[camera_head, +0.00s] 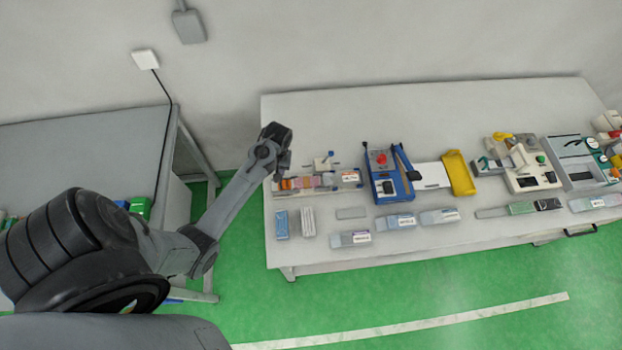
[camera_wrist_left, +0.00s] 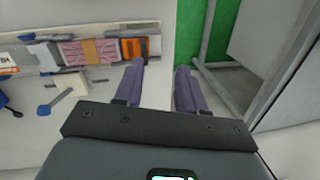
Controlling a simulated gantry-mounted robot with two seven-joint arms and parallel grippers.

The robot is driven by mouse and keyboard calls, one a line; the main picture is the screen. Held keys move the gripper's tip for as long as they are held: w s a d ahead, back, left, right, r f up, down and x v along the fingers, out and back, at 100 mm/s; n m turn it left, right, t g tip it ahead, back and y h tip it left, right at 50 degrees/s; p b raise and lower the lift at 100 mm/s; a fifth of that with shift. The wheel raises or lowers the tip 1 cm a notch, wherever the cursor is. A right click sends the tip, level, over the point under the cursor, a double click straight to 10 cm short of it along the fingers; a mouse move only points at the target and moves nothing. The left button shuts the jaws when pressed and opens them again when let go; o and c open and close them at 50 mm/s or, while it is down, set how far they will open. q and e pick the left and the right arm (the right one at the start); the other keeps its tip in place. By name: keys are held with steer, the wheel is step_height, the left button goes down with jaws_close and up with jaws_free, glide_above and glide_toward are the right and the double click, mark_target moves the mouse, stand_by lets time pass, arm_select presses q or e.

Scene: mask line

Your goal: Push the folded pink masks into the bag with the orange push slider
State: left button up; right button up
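The orange push slider (camera_wrist_left: 134,47) sits at the right end of the loading track in the left wrist view. In the head view the slider (camera_head: 286,184) is at the track's left end. The folded pink masks (camera_wrist_left: 84,51), with an orange band around them, lie beside it on the track. A clear bag with a label (camera_head: 349,177) appears to be at the track's other end. My left gripper (camera_wrist_left: 160,65) is open and empty. One fingertip is close to the slider's near edge; contact cannot be told. My right gripper is not in view.
A blue device (camera_head: 385,175) and a yellow tray (camera_head: 459,173) stand right of the track on the white table (camera_head: 430,235). Several packed bags (camera_head: 395,221) lie along the front. A small blue-knobbed fixture (camera_head: 326,162) stands behind the track. A grey table (camera_head: 90,150) is at left.

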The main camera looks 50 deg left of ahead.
arm_select(q)
steer(key=w+a+r, duration=0.1)
steer(key=w+r, duration=0.1)
steer(key=w, duration=0.1)
steer(key=t, duration=0.1)
glide_above(284, 182)
steer(key=f, duration=0.7)
steer(key=a+f, duration=0.1)
steer(key=f, duration=0.2)
steer(key=shift+s+f, duration=0.3)
steer(key=shift+s, duration=0.05)
steer(key=shift+d, duration=0.1)
steer(key=shift+c, duration=0.5)
jaws_close()
